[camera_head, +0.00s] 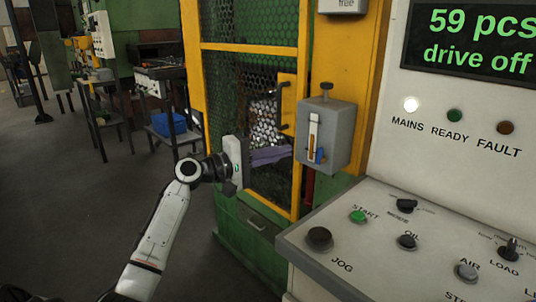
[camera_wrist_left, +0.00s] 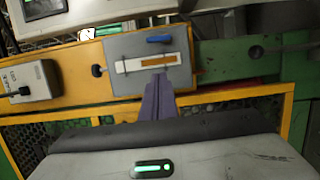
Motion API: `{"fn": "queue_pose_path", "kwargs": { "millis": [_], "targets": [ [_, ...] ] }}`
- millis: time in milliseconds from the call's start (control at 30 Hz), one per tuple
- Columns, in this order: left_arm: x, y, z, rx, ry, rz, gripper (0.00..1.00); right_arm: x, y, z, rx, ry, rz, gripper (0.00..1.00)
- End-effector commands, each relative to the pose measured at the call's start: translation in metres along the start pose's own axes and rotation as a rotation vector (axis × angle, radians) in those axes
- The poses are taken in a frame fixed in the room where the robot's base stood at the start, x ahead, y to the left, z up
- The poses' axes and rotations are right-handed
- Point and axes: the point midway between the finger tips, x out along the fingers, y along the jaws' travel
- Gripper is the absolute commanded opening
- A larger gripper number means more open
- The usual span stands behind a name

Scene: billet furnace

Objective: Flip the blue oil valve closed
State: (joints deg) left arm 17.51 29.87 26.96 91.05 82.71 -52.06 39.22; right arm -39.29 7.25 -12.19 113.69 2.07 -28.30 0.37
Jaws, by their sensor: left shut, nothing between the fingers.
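The blue oil valve is a small blue lever (camera_head: 320,156) low on the front of a grey box (camera_head: 341,128) on the yellow post. In the wrist view the lever (camera_wrist_left: 159,39) lies beyond the box's sight strip of white and amber. My left gripper (camera_head: 290,152) has its purple-grey fingers shut and empty, pointing at the box's left side in the head view. In the wrist view the fingertips (camera_wrist_left: 159,77) appear just short of the strip, apart from the blue lever. Whether they touch the box is unclear. My right gripper is not in view.
A control panel (camera_head: 420,245) with knobs and buttons juts out at the lower right, under a display (camera_head: 480,38) reading "59 pcs drive off". A yellow-framed mesh guard door (camera_head: 250,60) with a handle is behind my gripper. The floor at the left is open.

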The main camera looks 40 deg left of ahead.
Motion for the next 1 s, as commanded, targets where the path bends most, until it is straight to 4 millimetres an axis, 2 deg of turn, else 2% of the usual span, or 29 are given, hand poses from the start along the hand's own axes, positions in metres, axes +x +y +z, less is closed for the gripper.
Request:
{"fn": "queue_pose_path", "kwargs": {
  "millis": [100,167,200,300,500,1000],
  "targets": [
    [0.027,0.002,0.0,-0.003,-0.001,0.003,0.0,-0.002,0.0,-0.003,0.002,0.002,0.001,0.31],
    [0.039,0.002,0.0,-0.001,-0.001,0.002,0.0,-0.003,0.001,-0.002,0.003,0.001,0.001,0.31],
    [0.04,0.002,0.008,-0.001,-0.003,0.0,0.0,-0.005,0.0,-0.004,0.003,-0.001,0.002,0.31],
    [0.042,0.002,0.023,0.0,-0.002,0.0,0.0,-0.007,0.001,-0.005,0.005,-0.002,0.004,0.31],
    [0.046,0.001,0.037,0.0,0.0,0.0,0.0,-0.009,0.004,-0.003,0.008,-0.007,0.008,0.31],
    [0.049,0.0,0.042,0.01,-0.005,-0.002,0.0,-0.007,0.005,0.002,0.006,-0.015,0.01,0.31]
  ]
}}
